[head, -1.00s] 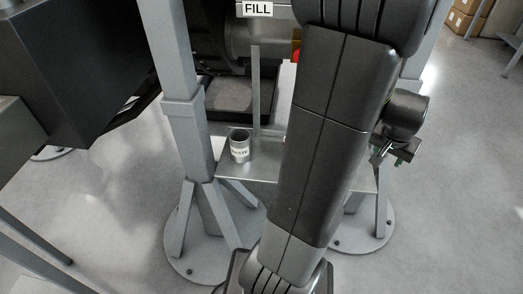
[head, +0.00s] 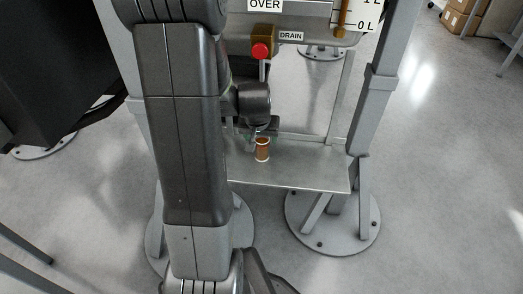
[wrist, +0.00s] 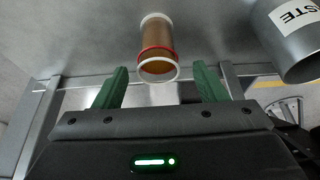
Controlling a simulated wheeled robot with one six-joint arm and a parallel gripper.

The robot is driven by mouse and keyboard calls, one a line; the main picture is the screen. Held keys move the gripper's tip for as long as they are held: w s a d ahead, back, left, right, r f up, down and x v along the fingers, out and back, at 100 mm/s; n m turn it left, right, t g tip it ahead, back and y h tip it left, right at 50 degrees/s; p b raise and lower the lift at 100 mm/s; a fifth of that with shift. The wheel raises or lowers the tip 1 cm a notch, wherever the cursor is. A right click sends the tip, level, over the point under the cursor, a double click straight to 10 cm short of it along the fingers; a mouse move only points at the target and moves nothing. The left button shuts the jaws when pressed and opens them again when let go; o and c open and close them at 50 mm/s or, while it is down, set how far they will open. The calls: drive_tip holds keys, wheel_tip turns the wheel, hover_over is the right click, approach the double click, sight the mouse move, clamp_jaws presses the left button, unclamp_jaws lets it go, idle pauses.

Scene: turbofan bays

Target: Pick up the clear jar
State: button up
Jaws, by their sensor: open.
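The clear jar (head: 262,150) holds amber-brown contents and has pale ends. It stands on the metal shelf (head: 310,172) under the drain in the head view. In the wrist view the jar (wrist: 157,48) shows a red ring near its near rim. My gripper (wrist: 160,72) is open, with its two green fingers apart to the left and right of the jar's line. The jar appears just ahead of the fingertips, roughly centred, and not gripped.
A grey metal cup marked with "STE" (wrist: 293,42) stands right of the jar in the wrist view. A red knob (head: 261,51) and a drain label (head: 291,36) are above the shelf. A grey post (head: 375,95) stands at right.

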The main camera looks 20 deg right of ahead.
sight(262, 141)
drive_tip(key=x, duration=0.4)
drive_tip(key=shift+d+b, duration=0.2)
drive_tip(key=shift+b, duration=0.1)
drive_tip(key=shift+c, duration=0.3)
drive_tip(key=c, duration=1.1)
drive_tip(key=shift+c, duration=0.2)
